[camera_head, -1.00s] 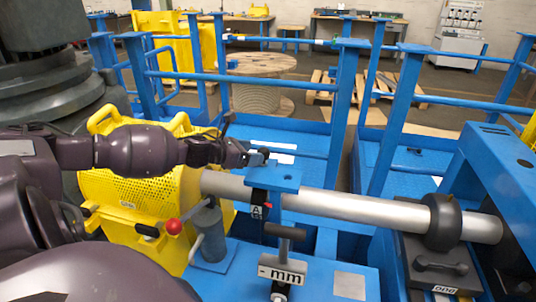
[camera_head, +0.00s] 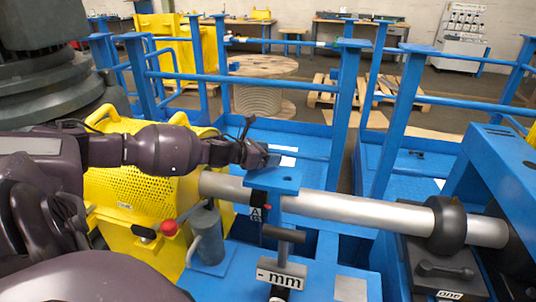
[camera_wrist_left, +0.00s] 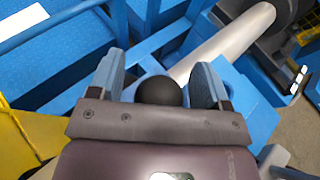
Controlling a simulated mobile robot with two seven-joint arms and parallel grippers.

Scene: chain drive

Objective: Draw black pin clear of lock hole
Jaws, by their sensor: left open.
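A round black knob, which looks like the head of the black pin (camera_wrist_left: 158,91), sits between the two blue-grey fingertips of my left gripper (camera_wrist_left: 157,82) in the left wrist view. The gripper is open, with its fingers on either side of the knob and a gap showing on the right. In the head view my left gripper (camera_head: 262,158) is just above the top plate of a blue bracket (camera_head: 277,182), and hides the knob there. The pin's shaft and the lock hole are hidden. My right gripper is not in view.
A grey steel shaft (camera_head: 360,208) runs past the bracket to a black collar (camera_head: 449,224). A yellow perforated guard (camera_head: 130,190), a red-knobbed lever (camera_head: 169,228) and a "-mm" plate (camera_head: 281,274) are close by. Blue railings (camera_head: 345,110) stand behind.

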